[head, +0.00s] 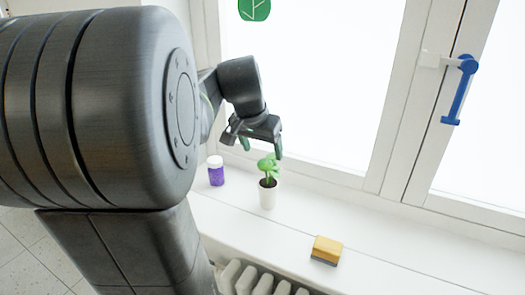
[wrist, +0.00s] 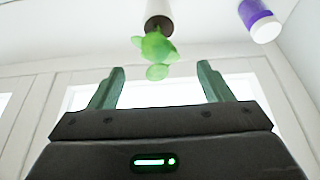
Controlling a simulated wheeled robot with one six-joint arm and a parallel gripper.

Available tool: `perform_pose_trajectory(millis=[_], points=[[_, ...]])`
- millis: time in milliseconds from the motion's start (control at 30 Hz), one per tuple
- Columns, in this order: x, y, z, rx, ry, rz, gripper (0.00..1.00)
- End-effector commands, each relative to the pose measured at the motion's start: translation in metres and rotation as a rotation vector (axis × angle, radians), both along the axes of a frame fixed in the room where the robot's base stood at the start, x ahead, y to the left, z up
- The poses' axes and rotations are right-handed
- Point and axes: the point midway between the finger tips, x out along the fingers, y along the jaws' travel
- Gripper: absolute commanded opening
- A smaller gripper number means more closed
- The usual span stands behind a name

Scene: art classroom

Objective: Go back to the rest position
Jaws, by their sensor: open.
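My gripper (head: 262,146) is above the white window sill, close to a small green plant (head: 268,167) in a white pot (head: 268,195). The pot stands upright on the sill. In the wrist view my gripper (wrist: 161,88) has its two green fingers spread wide with nothing between them. The plant (wrist: 157,47) shows there just beyond the fingertips, with its pot (wrist: 159,10) at the top edge. In the head view I cannot tell how far the fingers are from the leaves.
A purple jar with a white lid (head: 216,172) stands on the sill left of the pot. A yellow sponge-like block (head: 326,249) lies to the right on the sill (head: 400,258). The window frame (head: 395,110) with a blue handle (head: 459,90) rises behind. A white radiator (head: 262,284) is below.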

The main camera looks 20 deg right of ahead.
Motion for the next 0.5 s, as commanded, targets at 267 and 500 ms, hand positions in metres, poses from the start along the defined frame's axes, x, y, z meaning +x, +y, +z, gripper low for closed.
perform_pose_trajectory(millis=[267,500], points=[[0.001,-0.001,-0.004,0.001,0.002,0.0,0.73],[0.009,-0.012,-0.036,0.001,0.005,-0.001,0.73]])
